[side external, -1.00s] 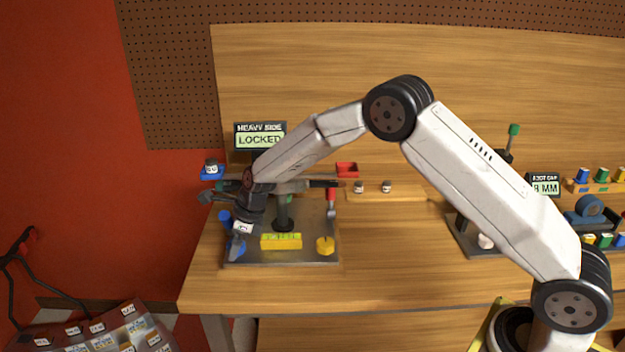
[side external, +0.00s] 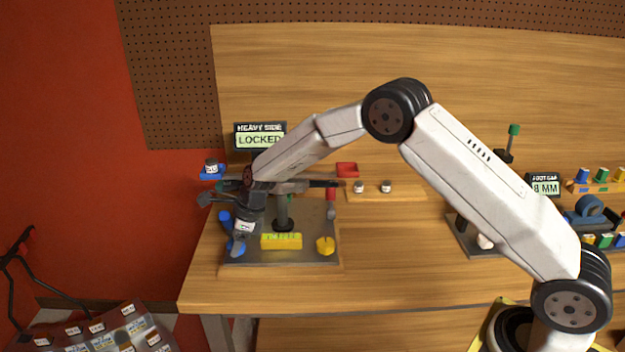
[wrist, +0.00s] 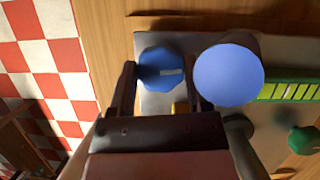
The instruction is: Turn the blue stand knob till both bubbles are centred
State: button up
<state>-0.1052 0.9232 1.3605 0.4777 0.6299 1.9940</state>
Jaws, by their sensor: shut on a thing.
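The blue stand knob (side external: 236,248) sits at the front left corner of the grey stand plate (side external: 308,259). In the wrist view the knob (wrist: 152,73), faceted with a pale mark, lies between the two fingers of my gripper (wrist: 160,82). My gripper (side external: 237,244) points down and is shut on the knob. A yellow level bar (side external: 281,242) lies on the plate to the right of the knob. Part of a yellow-green level (wrist: 290,92) shows in the wrist view. I cannot make out where either bubble sits.
A yellow knob (side external: 325,246) stands at the plate's front right. A round blue end (wrist: 228,75) is close beside my right finger in the wrist view. A display (side external: 260,138) reads "HEAVY SIDE LOCKED". The bench (side external: 400,260) is clear to the plate's right.

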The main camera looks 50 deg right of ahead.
dwell(0.3)
jog(key=o, duration=1.3)
jog(key=shift+r, duration=0.15)
jog(key=shift+v, duration=3.8)
jog(key=shift+d, duration=0.1)
